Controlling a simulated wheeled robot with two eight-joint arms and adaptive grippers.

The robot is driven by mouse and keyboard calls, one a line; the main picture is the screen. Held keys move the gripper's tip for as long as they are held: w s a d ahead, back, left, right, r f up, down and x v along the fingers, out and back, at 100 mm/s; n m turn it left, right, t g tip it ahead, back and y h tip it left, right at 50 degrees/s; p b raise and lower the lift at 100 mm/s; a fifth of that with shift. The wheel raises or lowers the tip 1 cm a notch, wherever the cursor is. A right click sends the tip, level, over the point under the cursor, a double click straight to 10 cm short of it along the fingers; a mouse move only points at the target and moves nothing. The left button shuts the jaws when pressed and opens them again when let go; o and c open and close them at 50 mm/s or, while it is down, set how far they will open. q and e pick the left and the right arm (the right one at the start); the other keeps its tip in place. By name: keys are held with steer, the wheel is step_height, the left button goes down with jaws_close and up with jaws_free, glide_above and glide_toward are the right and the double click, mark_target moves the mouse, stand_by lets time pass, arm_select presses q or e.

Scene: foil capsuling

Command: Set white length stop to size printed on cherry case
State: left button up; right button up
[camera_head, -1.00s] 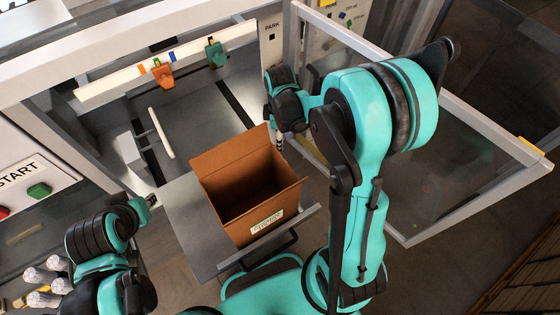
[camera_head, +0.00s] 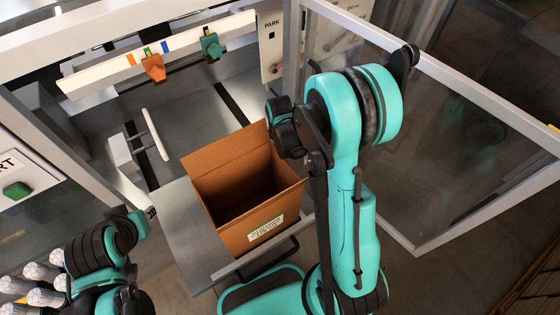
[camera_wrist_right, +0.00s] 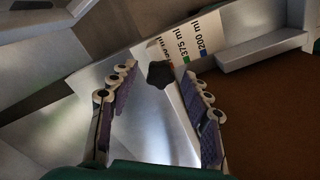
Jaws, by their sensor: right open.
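The brown open case (camera_head: 228,241) stands on a grey shelf. Its front label (camera_head: 266,229) has green print too small to read. A white bar (camera_head: 155,134) on two thin rods stands over the machine's grey bed, left of the case. My right gripper (camera_wrist_right: 156,76) is open and points down; a dark knob (camera_wrist_right: 160,74) shows between its fingertips. It does not appear gripped. Beside it is a white scale (camera_wrist_right: 192,48) with blue "200 ml" and green "375 ml" marks. In the head view, the right fingertips are hidden.
A white rail (camera_head: 110,78) at the back carries an orange clip (camera_head: 153,67) and a green clip (camera_head: 210,46). A glazed door (camera_head: 440,150) stands open on the right. A green button (camera_head: 16,190) is at left, and pale-topped bottles (camera_head: 38,272) at lower left.

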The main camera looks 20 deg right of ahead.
steer(key=shift+f, duration=0.1)
jaws_close()
steer(key=shift+s+d+b, duration=0.2)
steer(key=shift+s+b, duration=0.15)
steer(key=shift+s, duration=1.15)
jaws_free()
steer(key=shift+w, duration=0.1)
step_height(320, 180, up, 12)
